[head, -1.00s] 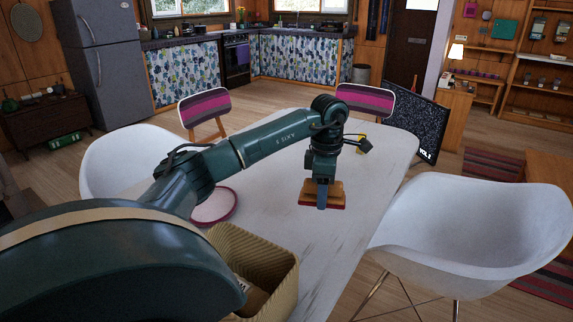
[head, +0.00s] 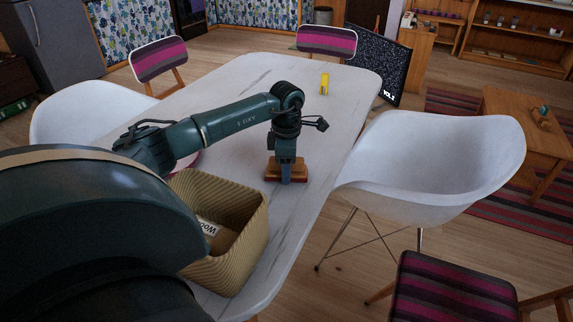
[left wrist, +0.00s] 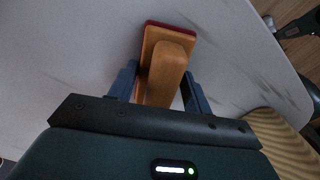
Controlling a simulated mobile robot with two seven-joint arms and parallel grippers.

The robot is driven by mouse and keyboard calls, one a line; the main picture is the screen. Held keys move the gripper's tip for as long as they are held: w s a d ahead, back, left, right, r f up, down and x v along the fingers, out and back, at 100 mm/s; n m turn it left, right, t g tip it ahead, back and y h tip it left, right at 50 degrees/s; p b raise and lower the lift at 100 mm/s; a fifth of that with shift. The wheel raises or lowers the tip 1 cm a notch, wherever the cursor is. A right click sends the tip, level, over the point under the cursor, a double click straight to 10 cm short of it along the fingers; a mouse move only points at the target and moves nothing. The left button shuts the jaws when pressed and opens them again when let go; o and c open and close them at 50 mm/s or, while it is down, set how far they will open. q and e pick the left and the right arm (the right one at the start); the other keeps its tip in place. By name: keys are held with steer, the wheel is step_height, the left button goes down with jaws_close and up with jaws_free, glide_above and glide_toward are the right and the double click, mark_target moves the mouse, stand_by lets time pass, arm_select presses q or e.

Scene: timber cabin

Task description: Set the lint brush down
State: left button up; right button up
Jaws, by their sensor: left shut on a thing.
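The lint brush (head: 299,176) has an orange-brown wooden body with a dark red underside. It is at the white table (head: 262,75), near its right edge in the head view. My left gripper (head: 287,178) points down and is shut on the brush. In the left wrist view the brush (left wrist: 165,68) sits between the two fingers (left wrist: 160,90), its wooden handle toward the camera. The brush looks low at the tabletop; I cannot tell whether its underside touches it. My right gripper is not in view.
A ribbed tan basket (head: 245,245) with a labelled item inside stands on the table in front of the brush. A yellow object (head: 324,83) stands farther back. A pink-rimmed plate (head: 187,160) is partly behind my arm. White chairs (head: 440,150) flank the table.

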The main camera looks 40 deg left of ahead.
arm_select(q)
steer(key=shift+f, duration=0.1)
steer(key=o, duration=0.9)
steer(key=shift+o, duration=0.4)
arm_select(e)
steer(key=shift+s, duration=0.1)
arm_select(q)
step_height(320, 180, up, 12)
steer(key=shift+r+p, duration=0.2)
steer(key=shift+p, duration=0.2)
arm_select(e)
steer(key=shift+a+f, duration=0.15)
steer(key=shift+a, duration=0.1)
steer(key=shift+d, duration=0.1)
